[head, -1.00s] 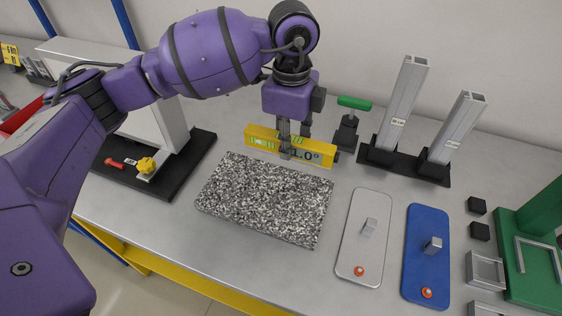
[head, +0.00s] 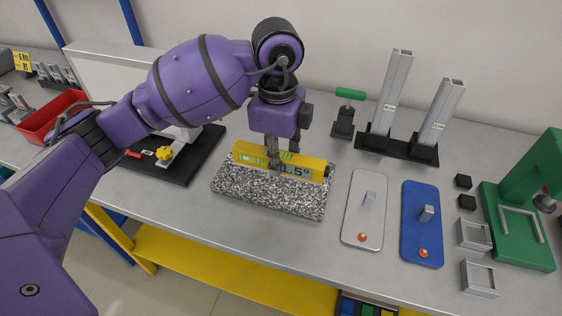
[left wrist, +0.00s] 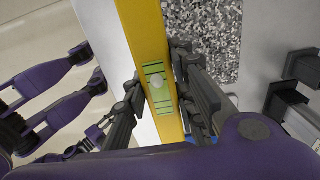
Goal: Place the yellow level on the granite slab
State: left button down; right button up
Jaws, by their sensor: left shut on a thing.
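The yellow level (head: 306,163) has green vials and a degree readout on its side. My left gripper (head: 281,160) points down and is shut on it near the middle. The granite slab (head: 266,194) is a speckled block lying flat on the bench. In the head view the level lies along the back part of the slab; I cannot tell whether it touches. In the left wrist view the level (left wrist: 142,28) runs between the fingers, with the slab (left wrist: 212,36) to its right.
A silver plate (head: 360,225) and a blue plate (head: 421,240) lie right of the slab. A green-handled clamp (head: 344,120) and two metal uprights (head: 391,90) stand behind. A black base (head: 200,158) is at left. The bench front edge is close to the slab.

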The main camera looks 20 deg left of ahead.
pick_arm(q)
jog(key=w+a+f, duration=0.1)
jog(key=w+f, duration=0.1)
jog(key=w+a+f, duration=0.1)
jog(key=w+f, duration=0.1)
jog(key=w+a+f, duration=0.1)
jog(key=w+f, duration=0.1)
jog(key=shift+w+f+b, duration=0.3)
jog(key=shift+b, duration=0.05)
jog(key=shift+w+a+f, duration=0.1)
jog(key=shift+w+f, duration=0.05)
jog(key=shift+f, duration=0.7)
jog(key=shift+w+f, duration=0.1)
jog(key=shift+f, duration=0.75)
jog(key=shift+f, duration=0.1)
jog(key=c, duration=1.5)
grip_release()
jog(key=shift+f, duration=0.1)
jog(key=shift+o, duration=0.2)
jog(key=shift+s, duration=0.1)
notch_tip(320, 180, up, 12)
jog(key=shift+r, duration=0.2)
